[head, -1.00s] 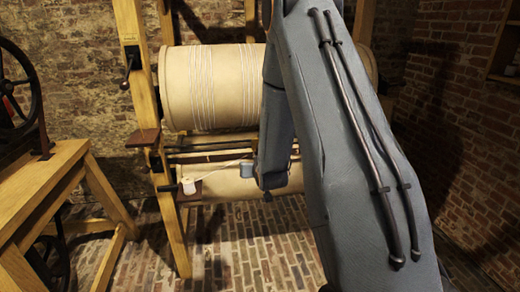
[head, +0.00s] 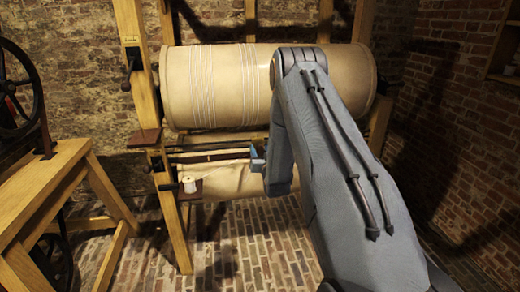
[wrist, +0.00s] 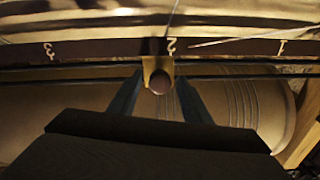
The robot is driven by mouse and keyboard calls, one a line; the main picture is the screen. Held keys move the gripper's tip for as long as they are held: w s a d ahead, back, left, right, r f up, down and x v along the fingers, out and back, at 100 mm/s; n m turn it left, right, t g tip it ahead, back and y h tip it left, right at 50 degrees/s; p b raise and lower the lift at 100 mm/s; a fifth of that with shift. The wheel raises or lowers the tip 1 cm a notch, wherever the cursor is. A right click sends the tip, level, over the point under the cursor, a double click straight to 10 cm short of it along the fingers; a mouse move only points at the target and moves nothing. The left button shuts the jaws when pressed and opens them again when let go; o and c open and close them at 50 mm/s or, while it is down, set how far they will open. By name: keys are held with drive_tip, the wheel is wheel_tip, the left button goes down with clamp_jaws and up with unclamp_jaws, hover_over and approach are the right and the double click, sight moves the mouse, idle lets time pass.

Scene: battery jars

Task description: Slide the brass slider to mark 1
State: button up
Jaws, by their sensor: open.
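The brass slider (wrist: 152,66) sits on a rail at mark 2 (wrist: 171,44) in the wrist view, with a round dark knob (wrist: 160,84) facing me. Mark 1 (wrist: 282,47) is to its right on the dark scale strip (wrist: 110,48), and mark 3 (wrist: 48,50) is to its left. My gripper (wrist: 159,80) is open, with one finger on each side of the knob. Finger contact cannot be told. In the head view my gripper (head: 258,158) is at the rails below the large drum; the slider cannot be made out there.
The large wound drum (head: 220,90) hangs in a wooden frame (head: 140,70), with a lower roller (head: 228,180) beneath. A wooden bench with a wheel (head: 50,170) stands at left. The brick floor (head: 245,245) between is clear.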

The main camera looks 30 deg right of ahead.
drive_tip(key=shift+w+d, duration=0.1)
drive_tip(key=shift+w, duration=0.3)
clamp_jaws()
